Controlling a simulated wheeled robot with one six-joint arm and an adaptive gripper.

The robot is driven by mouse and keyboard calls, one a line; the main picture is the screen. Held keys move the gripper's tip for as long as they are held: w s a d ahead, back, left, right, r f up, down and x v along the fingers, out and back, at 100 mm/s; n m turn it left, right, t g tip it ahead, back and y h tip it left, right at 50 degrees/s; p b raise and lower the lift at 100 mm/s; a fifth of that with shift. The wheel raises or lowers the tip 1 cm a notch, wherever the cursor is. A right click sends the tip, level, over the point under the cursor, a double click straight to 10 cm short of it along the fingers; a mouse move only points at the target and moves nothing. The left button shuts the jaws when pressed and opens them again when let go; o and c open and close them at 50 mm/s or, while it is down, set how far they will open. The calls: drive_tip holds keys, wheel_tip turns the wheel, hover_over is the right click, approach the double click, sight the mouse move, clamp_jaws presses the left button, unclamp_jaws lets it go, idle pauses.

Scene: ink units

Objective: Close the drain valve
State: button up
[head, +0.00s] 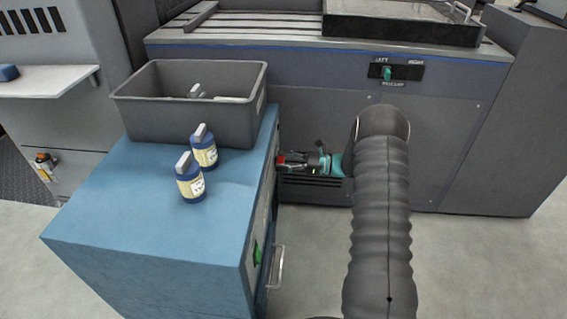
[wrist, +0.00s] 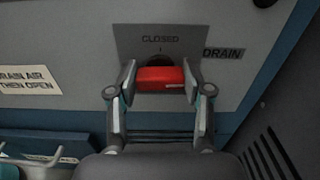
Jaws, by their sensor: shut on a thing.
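The drain valve's red handle (wrist: 161,79) sits in front of a grey plate (wrist: 133,42) in the wrist view.
A large grey machine (head: 455,130) stands close behind my arm. Floor (head: 480,270) is clear at right.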

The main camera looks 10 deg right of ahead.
drive_tip(key=shift+s+f+n+b, duration=0.1)
drive_tip(key=shift+f+n+b, duration=0.05)
drive_tip(key=shift+n+b, duration=7.1)
drive_tip(key=n+p, duration=0.2)
drive_tip(key=n, duration=0.1)
drive_tip(key=shift+p, duration=0.35)
drive_tip(key=o, duration=1.2)
drive_tip(key=shift+d, duration=0.1)
drive_tip(key=shift+c, duration=0.2)
drive_tip(key=v, duration=1.1)
drive_tip(key=shift+s+d, duration=0.2)
drive_tip(key=shift+d, duration=0.15)
